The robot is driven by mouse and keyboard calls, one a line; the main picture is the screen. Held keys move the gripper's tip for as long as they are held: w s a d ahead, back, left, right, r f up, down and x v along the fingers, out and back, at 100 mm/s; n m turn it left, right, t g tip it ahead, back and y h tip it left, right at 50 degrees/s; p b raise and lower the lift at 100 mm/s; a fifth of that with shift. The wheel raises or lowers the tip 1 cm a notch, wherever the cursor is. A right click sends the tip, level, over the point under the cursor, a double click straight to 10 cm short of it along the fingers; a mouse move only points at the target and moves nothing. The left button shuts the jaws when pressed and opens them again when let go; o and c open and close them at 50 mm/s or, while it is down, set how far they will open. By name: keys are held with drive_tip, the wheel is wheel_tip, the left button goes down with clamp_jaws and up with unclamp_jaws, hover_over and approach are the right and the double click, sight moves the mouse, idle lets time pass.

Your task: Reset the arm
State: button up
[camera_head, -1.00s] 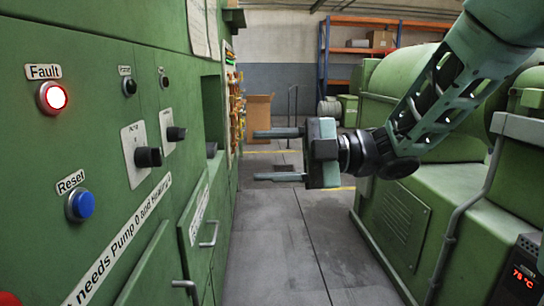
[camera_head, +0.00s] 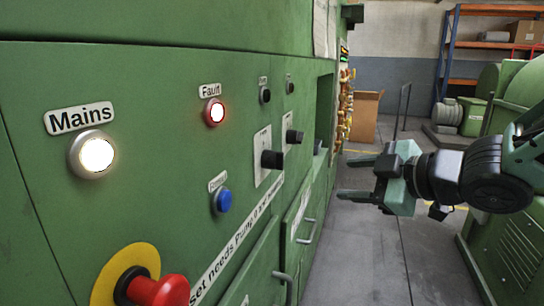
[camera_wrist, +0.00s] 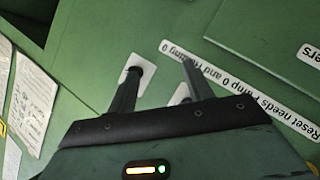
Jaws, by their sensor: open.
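My gripper (camera_head: 352,177) is at the right in the head view, with its two fingers pointing left toward the green control panel (camera_head: 140,220). The fingers are apart with nothing between them, and a gap separates them from the panel. The wrist view shows the two fingers (camera_wrist: 160,80) in front of the panel, with black knobs on white plates partly behind them. The blue reset button (camera_head: 222,201) is on the panel, below the lit red Fault lamp (camera_head: 214,112).
A lit white Mains lamp (camera_head: 92,154) and a red emergency knob (camera_head: 158,290) on a yellow disc are at the panel's left. Handles (camera_head: 306,232) stick out below. Green machines (camera_head: 515,250) stand at the right. Grey floor (camera_head: 365,250) lies between.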

drive_tip(key=s+f+m+g+h+p, duration=0.2)
drive_tip(key=s+f+m+g+h, duration=0.1)
drive_tip(key=s, duration=0.9)
drive_tip(key=s+a+f+m+g+h+p, duration=0.1)
drive_tip(key=s+f+m+g+h+p, duration=0.2)
drive_tip(key=s, duration=0.9)
drive_tip(key=f+m+g+h, duration=0.1)
drive_tip(key=m+g+h, duration=0.1)
drive_tip(key=m+g, duration=0.1)
drive_tip(key=shift+s+a+g, duration=0.25)
drive_tip(key=shift+s+g, duration=0.05)
drive_tip(key=shift+g, duration=0.6)
drive_tip(key=shift+w, duration=0.1)
